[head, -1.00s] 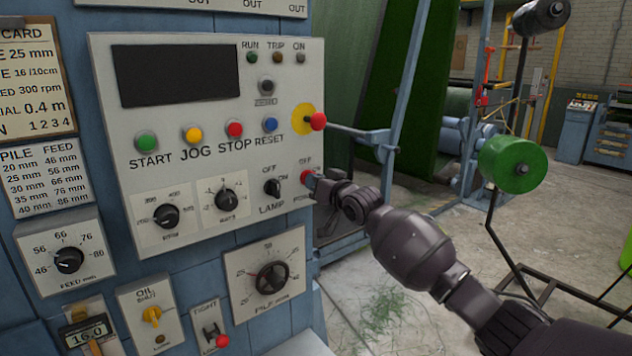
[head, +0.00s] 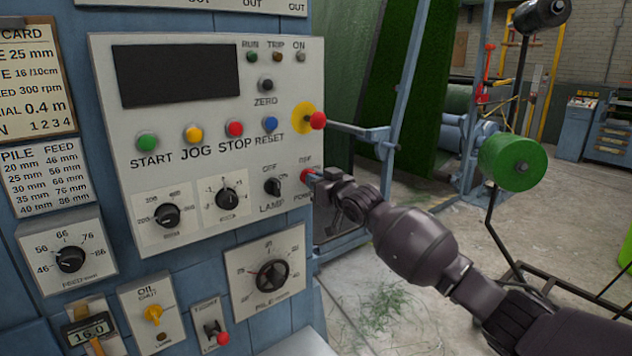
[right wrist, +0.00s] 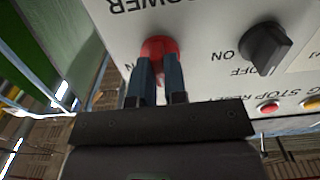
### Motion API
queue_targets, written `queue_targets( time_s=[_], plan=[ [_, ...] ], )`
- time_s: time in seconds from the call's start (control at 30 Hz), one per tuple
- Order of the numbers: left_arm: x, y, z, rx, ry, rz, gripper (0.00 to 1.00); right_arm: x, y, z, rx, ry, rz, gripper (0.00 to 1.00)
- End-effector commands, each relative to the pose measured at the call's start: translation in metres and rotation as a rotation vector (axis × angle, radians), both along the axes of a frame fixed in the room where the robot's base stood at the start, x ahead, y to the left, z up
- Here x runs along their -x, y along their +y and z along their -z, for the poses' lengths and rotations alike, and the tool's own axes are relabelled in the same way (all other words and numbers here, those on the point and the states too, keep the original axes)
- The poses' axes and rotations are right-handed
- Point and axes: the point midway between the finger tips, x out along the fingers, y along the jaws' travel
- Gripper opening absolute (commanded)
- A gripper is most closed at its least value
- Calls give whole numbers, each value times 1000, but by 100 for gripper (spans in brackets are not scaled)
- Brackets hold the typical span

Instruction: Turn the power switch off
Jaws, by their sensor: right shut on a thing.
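The power switch (right wrist: 158,48) is a red knob at the lower right of the white control panel (head: 120,130). In the head view only a sliver of the red power switch (head: 306,175) shows beside my gripper. My right gripper (head: 314,176) reaches it from the right. In the right wrist view the two dark blue fingers of my right gripper (right wrist: 162,75) are shut on the red knob, one on each side. The word POWER is upside down there, and the on and off marks are partly hidden by the fingers. My left gripper is not in view.
The black lamp switch (head: 272,187) sits just left of the power switch. A red knob on a yellow disc (head: 317,121) stands out above it. Start, jog, stop and reset buttons line the panel. A green roller (head: 510,163) stands at the right.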

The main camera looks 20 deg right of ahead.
Motion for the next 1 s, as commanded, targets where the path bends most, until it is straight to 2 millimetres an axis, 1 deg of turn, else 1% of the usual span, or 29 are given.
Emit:
queue_targets(
  time_s=[0.03,0.07,0.2,0.47,0.63,0.77,1.0],
  plan=[
    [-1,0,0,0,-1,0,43,0,0,1,3,1,1,0],
    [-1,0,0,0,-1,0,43,0,0,1,4,1,0,16],
    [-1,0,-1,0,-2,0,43,0,0,1,2,0,0,37],
    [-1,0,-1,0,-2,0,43,0,0,0,1,0,0,38],
    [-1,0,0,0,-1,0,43,6,-2,1,-1,1,0,38],
    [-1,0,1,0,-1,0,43,20,-7,1,-1,0,0,38],
    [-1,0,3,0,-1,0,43,54,-20,2,2,0,0,38]
  ],
)
